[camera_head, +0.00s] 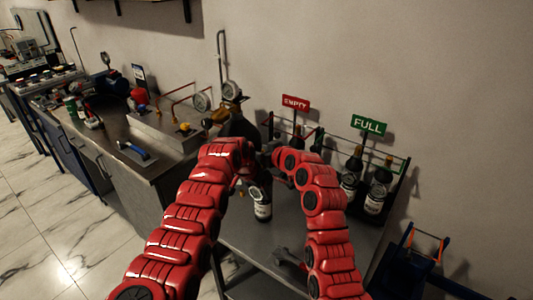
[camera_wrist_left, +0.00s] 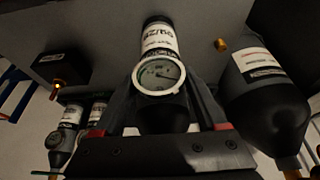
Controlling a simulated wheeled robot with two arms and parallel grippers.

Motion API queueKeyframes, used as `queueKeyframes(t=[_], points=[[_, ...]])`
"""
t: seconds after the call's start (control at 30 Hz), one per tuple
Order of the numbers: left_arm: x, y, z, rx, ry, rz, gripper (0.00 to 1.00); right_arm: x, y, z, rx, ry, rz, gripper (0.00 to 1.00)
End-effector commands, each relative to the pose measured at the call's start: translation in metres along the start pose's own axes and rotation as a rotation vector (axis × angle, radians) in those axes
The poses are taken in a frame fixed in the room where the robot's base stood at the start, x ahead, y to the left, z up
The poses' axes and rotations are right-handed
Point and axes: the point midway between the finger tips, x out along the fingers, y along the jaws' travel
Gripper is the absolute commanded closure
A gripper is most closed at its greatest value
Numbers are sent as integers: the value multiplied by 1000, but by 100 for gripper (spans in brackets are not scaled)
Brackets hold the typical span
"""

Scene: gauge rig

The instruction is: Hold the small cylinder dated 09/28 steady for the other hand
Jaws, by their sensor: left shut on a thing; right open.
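The small dark cylinder (camera_wrist_left: 158,38) has a white label whose date reads 09/28, upside down in the left wrist view. A round gauge (camera_wrist_left: 159,75) sits at its near end. My left gripper (camera_wrist_left: 165,112) is shut on it, with a finger on each side. In the head view the cylinder (camera_head: 262,209) stands slightly tilted over the grey table, below my left gripper (camera_head: 249,185). Whether its base touches the table is hard to tell. My right gripper (camera_head: 272,156) is open, just above and right of the left one. Its fingertips are partly hidden.
A large dark cylinder (camera_wrist_left: 262,85) is close by on the right in the left wrist view. A rack with a red EMPTY sign (camera_head: 295,103) and a green FULL sign (camera_head: 368,125) holds several small cylinders. A workbench (camera_head: 165,160) stands at the left.

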Motion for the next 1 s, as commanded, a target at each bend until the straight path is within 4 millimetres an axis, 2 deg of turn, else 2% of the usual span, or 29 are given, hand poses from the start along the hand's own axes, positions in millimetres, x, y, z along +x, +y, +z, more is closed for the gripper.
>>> queueKeyframes(t=[0.2,0.5,0.7,0.8,0.93,0.97,1.0], points=[[0,0,0,0,0,0,100,11,0,1,0,1,1,49],[0,0,0,0,0,0,100,12,0,1,0,0,1,49],[0,0,0,0,0,0,100,12,0,1,0,0,1,85],[0,0,0,0,0,0,100,12,0,1,0,0,1,100],[0,0,0,0,0,0,100,12,0,1,0,0,1,100],[0,0,0,0,0,0,100,12,0,1,0,0,1,74],[0,0,0,0,0,0,100,12,0,1,0,0,1,81]])
